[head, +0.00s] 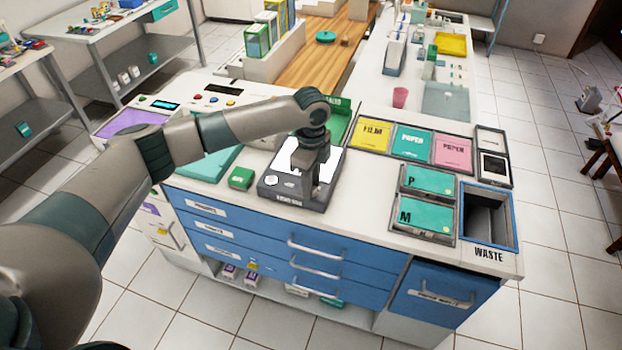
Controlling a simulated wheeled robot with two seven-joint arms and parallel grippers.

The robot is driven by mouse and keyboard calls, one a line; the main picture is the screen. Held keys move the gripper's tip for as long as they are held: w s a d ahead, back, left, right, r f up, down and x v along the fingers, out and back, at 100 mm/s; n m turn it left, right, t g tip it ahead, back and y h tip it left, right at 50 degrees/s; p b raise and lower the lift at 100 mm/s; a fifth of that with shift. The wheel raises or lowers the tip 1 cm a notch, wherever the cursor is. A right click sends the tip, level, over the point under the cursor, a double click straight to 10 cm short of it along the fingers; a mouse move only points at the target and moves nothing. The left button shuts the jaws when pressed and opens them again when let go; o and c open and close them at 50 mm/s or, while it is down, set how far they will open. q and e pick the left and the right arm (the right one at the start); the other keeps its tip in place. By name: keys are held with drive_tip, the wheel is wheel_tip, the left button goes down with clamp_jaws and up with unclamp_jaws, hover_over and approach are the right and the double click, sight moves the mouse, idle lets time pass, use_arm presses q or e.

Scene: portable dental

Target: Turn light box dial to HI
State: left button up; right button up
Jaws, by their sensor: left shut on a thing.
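The light box (270,192) is a dark, flat unit with a bright white top panel, standing on the white counter above the blue drawers. A small pale round spot shows at its front left corner. My left arm reaches in from the left, and my left gripper (312,198) points down over the front right part of the light box. Its fingers are shut on what looks like the dial, which they hide. The dial's marks and setting cannot be read. My right gripper is not in view.
A green block (241,178) sits just left of the light box. Right of it are yellow, teal and pink labelled trays (371,135), P and M boxes (426,213) and a blue-rimmed waste bin (515,222). Bare counter (365,190) lies between.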

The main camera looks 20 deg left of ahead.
use_arm(q)
drive_tip(key=shift+r+m, duration=0.1)
drive_tip(key=shift+m, duration=0.7)
drive_tip(key=o, duration=1)
drive_tip(key=shift+o, duration=0.2)
wheel_tip(320, 180, up, 17)
drive_tip(key=b, duration=0.4)
drive_tip(key=shift+r, duration=0.15)
